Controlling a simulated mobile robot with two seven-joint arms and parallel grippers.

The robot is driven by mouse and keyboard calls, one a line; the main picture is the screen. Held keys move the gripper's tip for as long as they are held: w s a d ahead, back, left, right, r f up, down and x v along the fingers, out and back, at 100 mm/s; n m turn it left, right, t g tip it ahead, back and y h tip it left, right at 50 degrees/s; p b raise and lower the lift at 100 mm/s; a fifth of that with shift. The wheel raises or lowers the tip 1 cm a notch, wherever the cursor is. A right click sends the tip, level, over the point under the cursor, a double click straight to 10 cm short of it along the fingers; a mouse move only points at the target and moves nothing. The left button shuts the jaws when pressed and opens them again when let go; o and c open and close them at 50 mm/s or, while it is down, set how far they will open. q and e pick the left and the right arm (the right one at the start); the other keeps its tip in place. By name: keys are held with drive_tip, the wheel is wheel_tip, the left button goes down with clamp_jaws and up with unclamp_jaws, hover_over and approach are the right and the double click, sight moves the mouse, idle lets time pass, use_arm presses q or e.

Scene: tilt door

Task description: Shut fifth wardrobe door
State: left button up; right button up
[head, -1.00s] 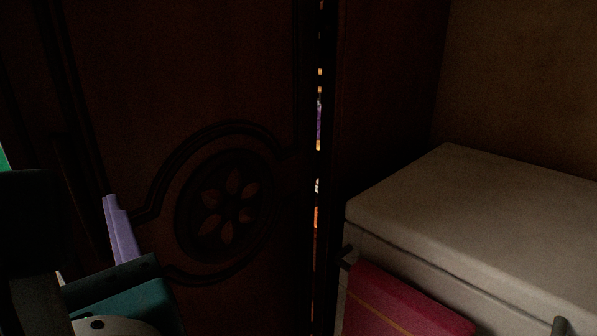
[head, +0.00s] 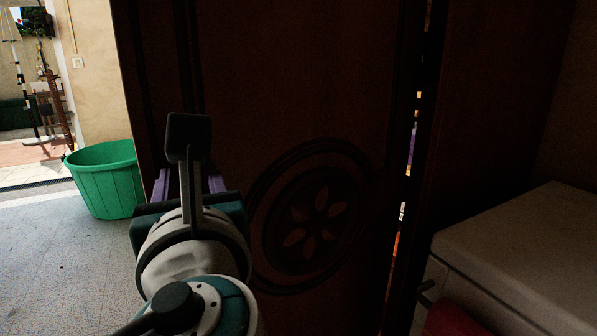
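The dark brown wardrobe door (head: 300,100) fills the middle of the head view, with a carved flower medallion (head: 312,222) low on it. A narrow slit (head: 412,145) runs down its right side, with coloured things showing through, so the door stands slightly ajar. My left gripper (head: 189,182) is in front of the door's left part, left of the medallion. Its two purple fingers show apart, one on each side of a dark upright part, with nothing seen between them. Whether the fingertips touch the door is hidden. My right gripper is out of view.
A white chest-like box (head: 530,250) stands at the right beside the wardrobe, with a red item (head: 455,318) at its front. A green tub (head: 105,178) stands on the grey floor (head: 60,260) at the left, where the floor is open.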

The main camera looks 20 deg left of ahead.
use_arm(q)
clamp_jaws()
idle(1.2)
